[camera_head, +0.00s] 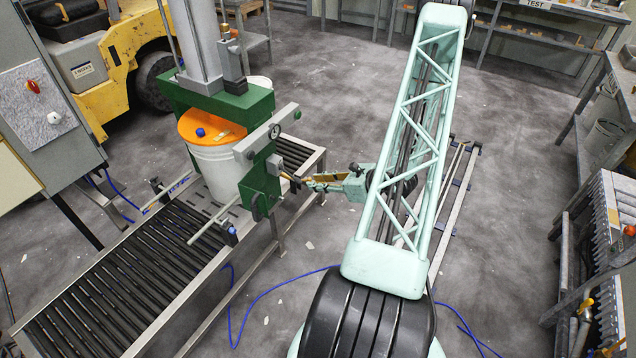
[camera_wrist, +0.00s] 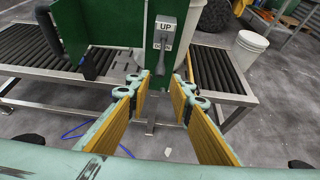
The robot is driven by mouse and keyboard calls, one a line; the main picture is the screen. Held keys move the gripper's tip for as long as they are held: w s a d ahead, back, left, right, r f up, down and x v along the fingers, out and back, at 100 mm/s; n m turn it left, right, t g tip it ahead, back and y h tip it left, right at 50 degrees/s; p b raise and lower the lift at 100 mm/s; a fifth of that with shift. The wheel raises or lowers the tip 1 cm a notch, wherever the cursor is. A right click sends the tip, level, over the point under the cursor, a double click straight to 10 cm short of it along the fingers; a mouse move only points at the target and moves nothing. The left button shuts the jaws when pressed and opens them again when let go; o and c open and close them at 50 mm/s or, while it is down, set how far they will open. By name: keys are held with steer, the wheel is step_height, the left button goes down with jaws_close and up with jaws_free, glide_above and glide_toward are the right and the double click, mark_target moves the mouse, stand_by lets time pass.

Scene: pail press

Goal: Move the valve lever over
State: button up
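The valve (camera_wrist: 165,32) is a grey block with UP and DOWN labels on the green press frame, at the top middle of the wrist view. Its dark lever (camera_wrist: 161,64) points downward from the block, below the DOWN label. My gripper (camera_wrist: 161,84) is open, with yellow pads on both fingers, and faces the valve. In the picture the lever's end lies between the fingertips; I see no clear contact. In the head view the valve (camera_head: 274,165) sits on the press's right side, with my gripper (camera_head: 298,182) just to its right. The lever is hard to make out there.
The green press (camera_head: 258,105) stands over a roller conveyor (camera_head: 120,290), with a white pail (camera_head: 218,165) with an orange lid under it. Another white bucket (camera_wrist: 249,46) stands at right in the wrist view. A blue cable (camera_head: 262,305) lies on the floor.

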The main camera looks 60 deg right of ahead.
steer(key=shift+x, duration=3.85)
steer(key=shift+c, duration=0.2)
steer(key=c, duration=0.4)
steer(key=shift+s+r+p, duration=0.15)
steer(key=shift+r+p, duration=0.05)
steer(key=shift+r, duration=0.5)
steer(key=shift+s+r+p, duration=0.15)
steer(key=shift+r, duration=0.55)
steer(key=shift+r, duration=0.1)
steer(key=shift+w+r+p, duration=0.1)
steer(key=shift+r+p, duration=0.4)
steer(key=shift+r, duration=0.85)
